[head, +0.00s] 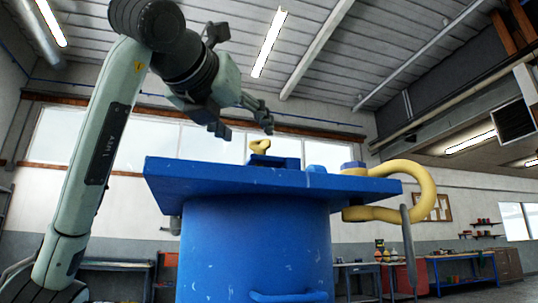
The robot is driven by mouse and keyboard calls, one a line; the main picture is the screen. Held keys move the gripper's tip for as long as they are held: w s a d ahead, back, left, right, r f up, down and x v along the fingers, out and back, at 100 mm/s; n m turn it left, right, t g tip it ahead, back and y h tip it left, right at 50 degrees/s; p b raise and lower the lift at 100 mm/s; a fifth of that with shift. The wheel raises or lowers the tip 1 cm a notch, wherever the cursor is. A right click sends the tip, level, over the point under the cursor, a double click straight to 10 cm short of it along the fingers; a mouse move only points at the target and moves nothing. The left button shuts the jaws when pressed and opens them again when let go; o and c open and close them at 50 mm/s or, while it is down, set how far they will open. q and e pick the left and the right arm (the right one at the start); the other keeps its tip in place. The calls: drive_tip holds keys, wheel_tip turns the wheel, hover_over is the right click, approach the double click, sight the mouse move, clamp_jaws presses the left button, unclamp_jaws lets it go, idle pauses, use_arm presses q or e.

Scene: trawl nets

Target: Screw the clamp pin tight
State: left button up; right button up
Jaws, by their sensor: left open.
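A large yellow bow-shaped clamp (428,190) sits over the right edge of the blue plate (225,177), one end above the plate and one below. A blue block (353,169) is at its upper end. A small yellow piece with a looped head (260,147), perhaps the clamp pin, stands at a raised blue holder (273,161) on the plate; its lower part is hidden. My left gripper (244,127) is open and empty just above this yellow piece, apart from it in the picture. My right gripper is out of view.
The plate rests on a blue drum (258,250) with a blue handle low in front. A dark grey bar (408,245) hangs near the clamp's lower right. Workbenches (460,270) line the far wall.

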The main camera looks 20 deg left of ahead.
sight(258, 142)
use_arm(q)
drive_tip(key=shift+w+d, duration=0.15)
drive_tip(key=shift+w, duration=3.65)
drive_tip(key=c, duration=1.2)
